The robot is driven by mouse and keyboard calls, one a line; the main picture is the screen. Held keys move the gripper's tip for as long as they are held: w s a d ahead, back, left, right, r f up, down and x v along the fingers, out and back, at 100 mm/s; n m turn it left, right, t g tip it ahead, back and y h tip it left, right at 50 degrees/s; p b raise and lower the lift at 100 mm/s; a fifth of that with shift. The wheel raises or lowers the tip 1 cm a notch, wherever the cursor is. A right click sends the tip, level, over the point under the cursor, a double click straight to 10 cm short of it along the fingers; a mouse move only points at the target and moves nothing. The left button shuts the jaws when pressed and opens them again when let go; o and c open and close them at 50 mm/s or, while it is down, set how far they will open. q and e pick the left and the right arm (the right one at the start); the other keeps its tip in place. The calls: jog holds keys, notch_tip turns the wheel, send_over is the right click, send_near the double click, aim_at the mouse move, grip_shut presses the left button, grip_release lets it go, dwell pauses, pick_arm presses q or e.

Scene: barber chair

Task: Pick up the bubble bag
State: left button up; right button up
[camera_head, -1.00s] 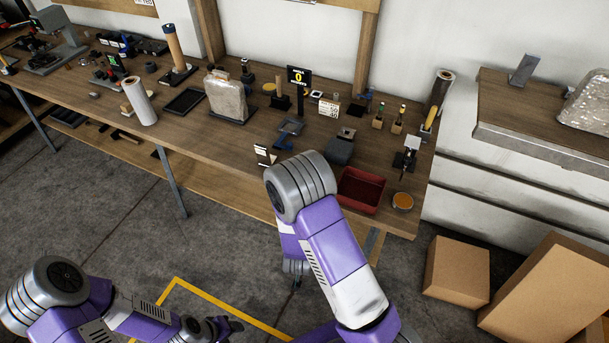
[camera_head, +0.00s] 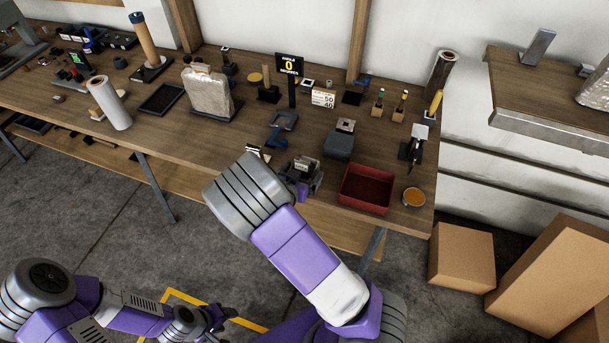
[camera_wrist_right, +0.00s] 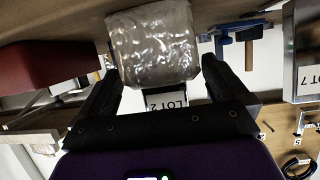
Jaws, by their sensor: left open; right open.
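In the right wrist view, a shiny translucent bubble bag (camera_wrist_right: 155,45) sits against the wood surface. My right gripper (camera_wrist_right: 158,62) is open, with one dark finger at each side of the bag; I cannot tell whether it is between the tips or just beyond them. In the head view my right gripper (camera_head: 303,170) is at the bench's front edge, partly behind my forearm. A dark grey block (camera_head: 338,145) lies close to it; I cannot tell whether it is the same bag. My left gripper (camera_head: 213,318) is low and empty, away from the bench.
A red bin (camera_head: 345,191) stands right of my right gripper, with an orange dish (camera_head: 413,197) beside it. A blue clamp (camera_head: 276,141) is behind-left. A large wrapped pack (camera_head: 208,95) stands further left. A sign (camera_head: 289,65) rises behind. Cardboard boxes (camera_head: 462,258) are on the floor.

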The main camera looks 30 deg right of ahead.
jog(key=x, duration=0.3)
jog(key=shift+f+b, duration=0.1)
jog(key=shift+b, duration=0.2)
jog(key=c, duration=0.9)
